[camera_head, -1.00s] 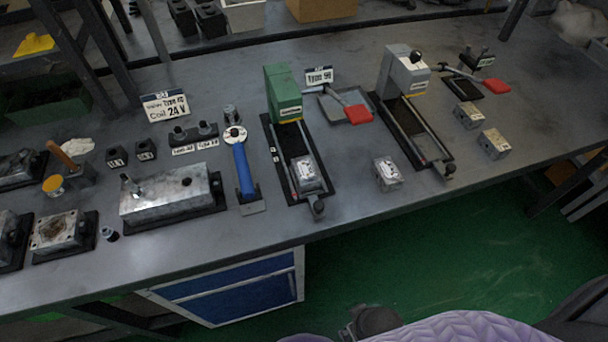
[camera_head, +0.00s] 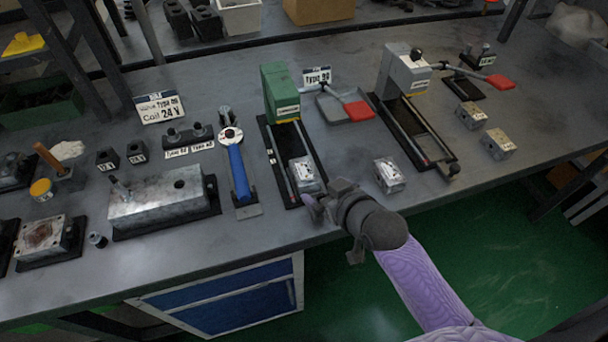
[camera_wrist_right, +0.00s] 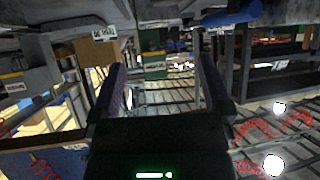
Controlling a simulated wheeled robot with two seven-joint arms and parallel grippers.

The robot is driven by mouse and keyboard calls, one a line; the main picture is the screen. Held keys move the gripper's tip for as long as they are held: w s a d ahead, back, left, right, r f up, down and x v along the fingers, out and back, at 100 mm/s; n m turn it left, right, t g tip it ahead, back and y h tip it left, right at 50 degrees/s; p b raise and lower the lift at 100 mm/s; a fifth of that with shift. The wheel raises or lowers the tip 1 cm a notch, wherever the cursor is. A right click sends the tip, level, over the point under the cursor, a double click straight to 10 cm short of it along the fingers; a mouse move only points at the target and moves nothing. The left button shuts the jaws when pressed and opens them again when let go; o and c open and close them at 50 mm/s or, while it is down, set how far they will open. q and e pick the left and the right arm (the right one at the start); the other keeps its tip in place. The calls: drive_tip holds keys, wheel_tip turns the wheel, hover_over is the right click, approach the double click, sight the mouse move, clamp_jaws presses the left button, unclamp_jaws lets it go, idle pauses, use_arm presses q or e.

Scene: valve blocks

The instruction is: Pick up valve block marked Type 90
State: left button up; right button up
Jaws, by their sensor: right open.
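A small metal valve block (camera_head: 303,175) sits in the slide under the green-headed press. A second valve block (camera_head: 389,174) stands on bare table to its right, and two more, a nearer one (camera_head: 497,144) and a farther one (camera_head: 471,115), lie at the far right. A sign reading Type 90 (camera_head: 316,76) stands behind the green press; markings on the blocks are too small to read. My right gripper (camera_head: 318,204) is at the table's front edge, just in front of the green press's slide, and hides its near end. Its fingers are apart and empty in the wrist view (camera_wrist_right: 160,88). My left gripper is out of view.
The green press (camera_head: 281,92) and a grey press (camera_head: 403,78) stand upright on the table. A blue-handled tool (camera_head: 239,170) and a long metal block (camera_head: 165,201) are to the left. The table between the blocks is clear.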

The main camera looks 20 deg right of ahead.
sight(305, 171)
drive_tip(key=b+x, duration=0.1)
drive_tip(key=x, duration=0.2)
drive_tip(key=b+x, duration=0.2)
drive_tip(key=x, duration=0.2)
drive_tip(key=b+x, duration=0.2)
drive_tip(key=x, duration=0.1)
drive_tip(key=shift+w+d, duration=0.25)
drive_tip(key=shift+w, duration=0.25)
drive_tip(key=shift+r, duration=0.15)
clamp_jaws()
